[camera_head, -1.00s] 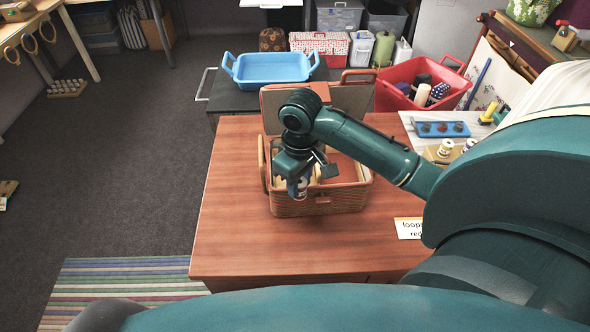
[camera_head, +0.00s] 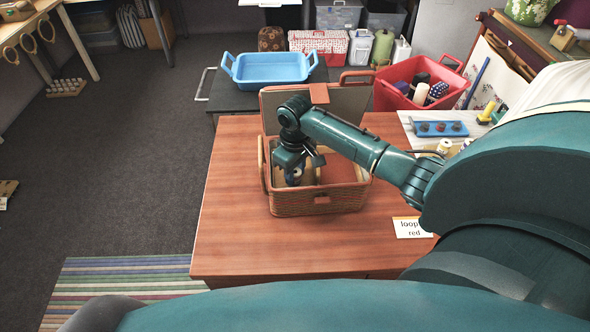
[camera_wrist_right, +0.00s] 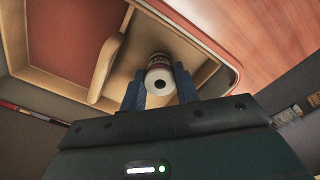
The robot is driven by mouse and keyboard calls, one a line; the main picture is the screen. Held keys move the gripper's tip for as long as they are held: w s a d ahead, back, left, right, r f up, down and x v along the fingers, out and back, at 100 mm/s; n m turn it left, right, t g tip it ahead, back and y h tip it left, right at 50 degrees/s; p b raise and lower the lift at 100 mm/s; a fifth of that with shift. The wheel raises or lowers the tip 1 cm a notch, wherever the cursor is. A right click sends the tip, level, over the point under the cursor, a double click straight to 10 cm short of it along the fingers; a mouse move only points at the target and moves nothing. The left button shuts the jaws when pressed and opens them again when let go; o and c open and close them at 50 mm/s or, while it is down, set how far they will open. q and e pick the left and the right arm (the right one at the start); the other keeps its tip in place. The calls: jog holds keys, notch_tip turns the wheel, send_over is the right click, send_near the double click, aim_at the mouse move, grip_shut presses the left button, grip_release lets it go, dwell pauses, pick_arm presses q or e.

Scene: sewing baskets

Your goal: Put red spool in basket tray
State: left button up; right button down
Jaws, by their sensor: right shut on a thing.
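The open wicker basket (camera_head: 318,203) stands on the wooden table, its lid (camera_head: 345,100) raised at the back. My right gripper (camera_head: 294,178) is over the left part of the basket. In the right wrist view the right gripper (camera_wrist_right: 160,92) is shut on a spool (camera_wrist_right: 159,68) with a pale end and a dark reddish label band; its thread colour is hard to tell. My left gripper is out of view.
A card (camera_head: 413,228) reading "loop" and "red" lies at the table's right. A blue tray (camera_head: 270,68) stands on a dark cart behind. A red bin (camera_head: 395,98) holds several spools. The table's left and front are clear.

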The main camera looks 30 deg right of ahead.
jog(key=shift+f, duration=0.15)
jog(key=c, duration=1.1)
grip_release()
jog(key=shift+o, duration=0.2)
notch_tip(320, 180, up, 8)
jog(key=shift+f, duration=0.1)
